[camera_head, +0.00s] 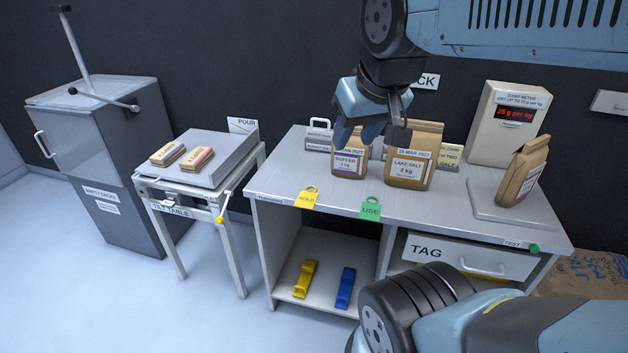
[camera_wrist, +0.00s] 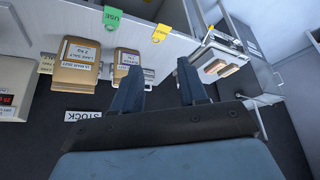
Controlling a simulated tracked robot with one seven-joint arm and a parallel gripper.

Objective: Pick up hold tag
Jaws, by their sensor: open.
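The yellow hold tag (camera_head: 307,199) hangs at the front edge of the workbench top, with a loop at its upper end. It also shows in the wrist view (camera_wrist: 160,33), beyond and between my fingertips. The green use tag (camera_head: 371,207) hangs to its right on the same edge. My gripper (camera_head: 372,130) is open and empty, above the back part of the bench by the paper sacks. In the wrist view my gripper's two dark fingers (camera_wrist: 157,75) stand apart with nothing between them. My gripper is apart from the hold tag.
Several brown sacks, including one marked lake salt (camera_head: 408,170), stand on the workbench (camera_head: 330,188). A damp meter (camera_head: 508,118) stands at the back right. A tilt table (camera_head: 205,165) stands left. Yellow (camera_head: 305,279) and blue (camera_head: 345,287) items lie on the lower shelf.

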